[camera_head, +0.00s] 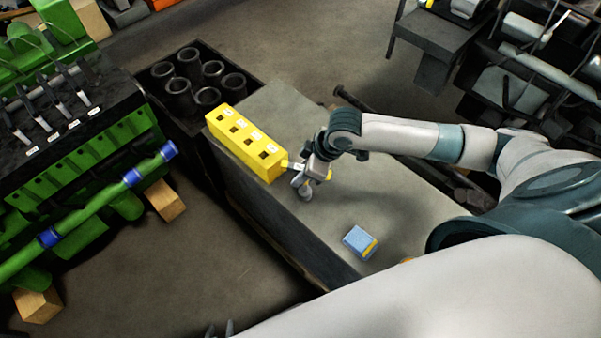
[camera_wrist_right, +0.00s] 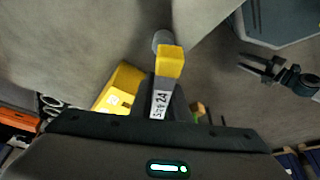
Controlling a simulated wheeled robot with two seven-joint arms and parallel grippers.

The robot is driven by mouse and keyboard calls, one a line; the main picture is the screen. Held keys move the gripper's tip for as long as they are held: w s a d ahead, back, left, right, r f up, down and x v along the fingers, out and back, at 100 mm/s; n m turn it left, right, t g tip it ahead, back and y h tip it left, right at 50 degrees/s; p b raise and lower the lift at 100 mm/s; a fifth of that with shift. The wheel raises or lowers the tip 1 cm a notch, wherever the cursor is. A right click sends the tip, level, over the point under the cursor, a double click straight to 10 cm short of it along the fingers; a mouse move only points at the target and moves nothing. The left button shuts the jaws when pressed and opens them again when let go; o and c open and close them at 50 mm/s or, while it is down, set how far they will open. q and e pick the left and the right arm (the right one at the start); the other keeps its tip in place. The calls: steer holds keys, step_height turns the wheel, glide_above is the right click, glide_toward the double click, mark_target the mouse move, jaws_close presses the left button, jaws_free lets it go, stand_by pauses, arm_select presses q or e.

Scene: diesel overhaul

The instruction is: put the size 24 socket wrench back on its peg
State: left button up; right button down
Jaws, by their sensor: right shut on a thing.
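My right gripper (camera_head: 308,172) is shut on the size 24 socket wrench (camera_wrist_right: 161,98). In the right wrist view, the wrench shows a white "Size 24" label, a yellow end and a round grey part beyond it. In the head view, its grey part (camera_head: 305,191) hangs above the bench, just right of the yellow block (camera_head: 238,143). The block has a row of dark square holes and white labels on top; its corner shows in the wrist view (camera_wrist_right: 119,86). I cannot make out a peg. My left gripper (camera_wrist_right: 263,68) is open and empty, away from the bench.
The grey bench (camera_head: 285,108) also carries a blue and yellow box (camera_head: 360,242) near its front edge. A dark crate with several black cylinders (camera_head: 179,97) stands behind the block. A green engine (camera_head: 105,160) is at the left. The bench between block and box is clear.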

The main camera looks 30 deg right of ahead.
steer(key=shift+f, duration=0.7)
steer(key=c, duration=1)
jaws_free()
steer(key=shift+c, duration=0.2)
